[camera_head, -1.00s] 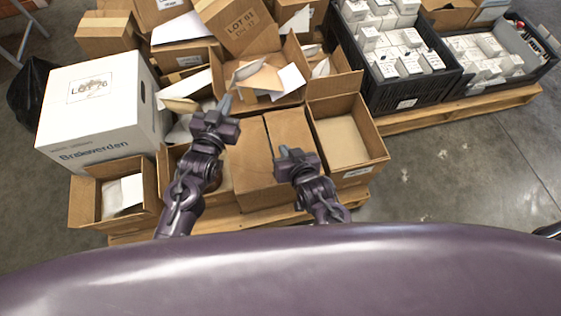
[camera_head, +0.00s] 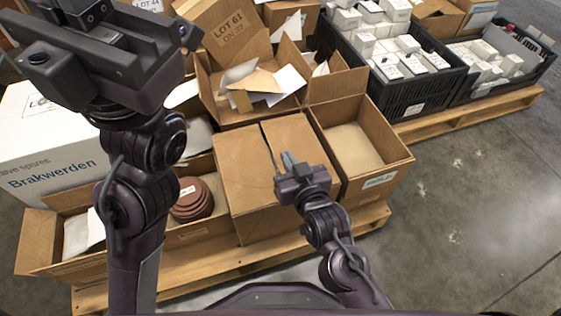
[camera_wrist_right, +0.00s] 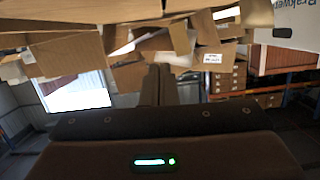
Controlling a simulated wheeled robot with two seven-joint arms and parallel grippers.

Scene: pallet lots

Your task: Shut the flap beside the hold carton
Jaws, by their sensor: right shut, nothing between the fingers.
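An open carton (camera_head: 398,163) with a white label on its front stands at the right front of the pallet; the label is too small to read surely. One flap (camera_head: 337,85) stands up at its back edge. Left of it is a brown carton (camera_head: 238,160) whose top panels lie nearly flat, with a seam between them. My right gripper (camera_head: 287,160) is shut and empty, over this carton's right part near the open carton; contact is unclear. Its fingers are together in the wrist view (camera_wrist_right: 157,85). My left gripper (camera_head: 120,45) is raised close to the head camera, its fingers unclear.
A carton with brown round parts (camera_head: 192,200) and a white Brakwerden box (camera_head: 50,150) are at left, partly behind my left arm. Open cartons with papers (camera_head: 255,85) lie behind. Black crates (camera_head: 415,95) stand on a pallet at back right. Floor (camera_head: 470,200) at right is clear.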

